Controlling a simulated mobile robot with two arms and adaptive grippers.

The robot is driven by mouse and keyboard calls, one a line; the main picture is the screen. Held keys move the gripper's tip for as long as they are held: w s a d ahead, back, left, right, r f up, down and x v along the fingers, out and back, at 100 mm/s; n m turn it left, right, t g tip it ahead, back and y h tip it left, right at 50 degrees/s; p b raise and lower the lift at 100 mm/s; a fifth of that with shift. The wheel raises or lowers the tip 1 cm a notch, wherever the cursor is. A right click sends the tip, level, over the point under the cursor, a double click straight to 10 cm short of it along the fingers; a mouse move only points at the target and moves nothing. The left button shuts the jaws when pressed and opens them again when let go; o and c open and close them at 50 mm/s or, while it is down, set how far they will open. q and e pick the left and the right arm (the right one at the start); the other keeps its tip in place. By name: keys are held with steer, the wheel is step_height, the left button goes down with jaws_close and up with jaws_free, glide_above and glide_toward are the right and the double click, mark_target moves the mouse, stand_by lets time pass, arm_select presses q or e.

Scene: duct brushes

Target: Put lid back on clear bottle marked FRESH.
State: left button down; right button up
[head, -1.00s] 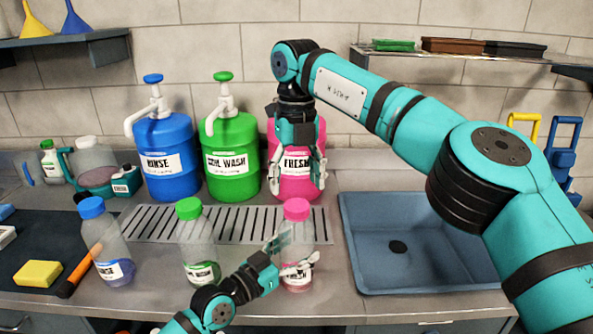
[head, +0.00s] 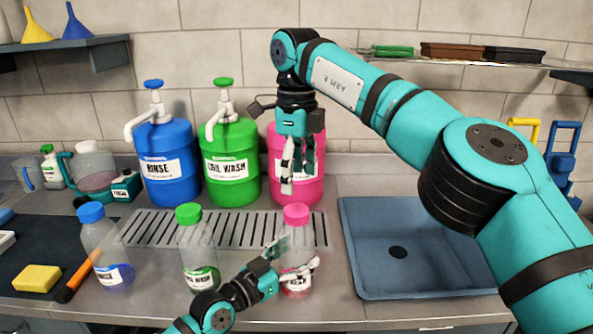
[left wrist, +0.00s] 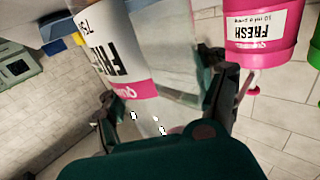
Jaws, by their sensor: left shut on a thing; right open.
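The clear bottle marked FRESH (head: 296,252) stands upright on the counter in front of the drain grate, a little pink liquid at its bottom. A pink lid (head: 297,214) is on its mouth; I cannot tell whether it is tight. My left gripper (head: 294,264) is shut on the bottle's body from the left. In the left wrist view the bottle (left wrist: 122,65) is between the fingers, its label upside down. My right gripper (head: 298,182) is open and empty, pointing down above the lid and apart from it, in front of the pink FRESH jug (head: 311,154).
Clear bottles with a green lid (head: 198,252) and a blue lid (head: 105,246) stand to the left. Blue RINSE (head: 168,165) and green COIL WASH (head: 231,165) jugs are behind the grate (head: 150,228). A sink (head: 410,285) is right.

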mark_target(296, 209)
steer(key=shift+f, duration=3.95)
steer(key=c, duration=1.2)
steer(key=o, duration=1.3)
steer(key=shift+o, duration=0.2)
steer(key=shift+r, duration=0.1)
step_height(296, 209, up, 12)
arm_select(q)
jaws_free()
